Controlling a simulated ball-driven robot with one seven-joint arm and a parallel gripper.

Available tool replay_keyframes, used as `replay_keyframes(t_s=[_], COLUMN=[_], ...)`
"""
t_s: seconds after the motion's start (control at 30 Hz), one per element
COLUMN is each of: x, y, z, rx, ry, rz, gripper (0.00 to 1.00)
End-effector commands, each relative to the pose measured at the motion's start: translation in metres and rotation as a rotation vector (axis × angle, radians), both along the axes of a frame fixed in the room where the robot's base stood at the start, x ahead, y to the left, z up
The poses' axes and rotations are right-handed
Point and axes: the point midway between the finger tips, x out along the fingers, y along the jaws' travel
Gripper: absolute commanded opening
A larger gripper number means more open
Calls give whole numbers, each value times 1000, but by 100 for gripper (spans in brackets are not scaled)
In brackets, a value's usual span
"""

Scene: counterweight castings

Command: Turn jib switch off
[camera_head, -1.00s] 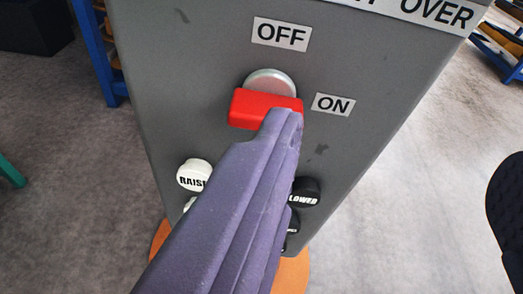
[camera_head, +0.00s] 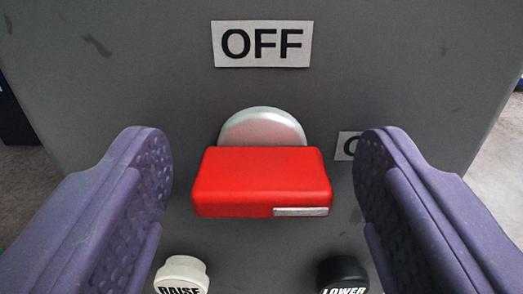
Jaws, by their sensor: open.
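The jib switch is a red block handle (camera_head: 262,180) on a round silver base (camera_head: 262,128), set on a grey panel (camera_head: 120,75). The handle lies sideways, with a pale marker strip (camera_head: 300,212) at its lower right, on the side of the ON label. The OFF label (camera_head: 262,44) is above the switch. The ON label (camera_head: 347,146) is to the right, mostly hidden by a finger. My gripper (camera_head: 262,185) is open, with one purple finger on each side of the red handle and a visible gap at both sides.
A white RAISE button (camera_head: 182,274) sits below left of the switch and a black LOWER button (camera_head: 342,272) below right, each near a finger. Grey floor shows past the panel's edges.

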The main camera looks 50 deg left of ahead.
Motion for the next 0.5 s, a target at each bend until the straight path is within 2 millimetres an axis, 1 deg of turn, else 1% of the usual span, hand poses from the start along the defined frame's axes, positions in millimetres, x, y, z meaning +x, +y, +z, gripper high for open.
replay_keyframes(t_s=[0.07, 0.1, 0.17, 0.2, 0.27, 0.3, 0.33, 0.5], x=[0, 0, 0, 0, 0, 0, 0, 0], y=[0, 0, 0, 0, 0, 0, 0, 0], z=[0, 0, 0, 0, 0, 0, 0, 0], rx=[0, 0, 0, 0, -1, -1, -1, -4], ry=[0, 0, 0, 0, -1, -1, -1, -6], rz=[0, 0, 0, 0, 0, 0, 0, 0], gripper=[70, 68, 54, 45, 31, 22, 15, 14])
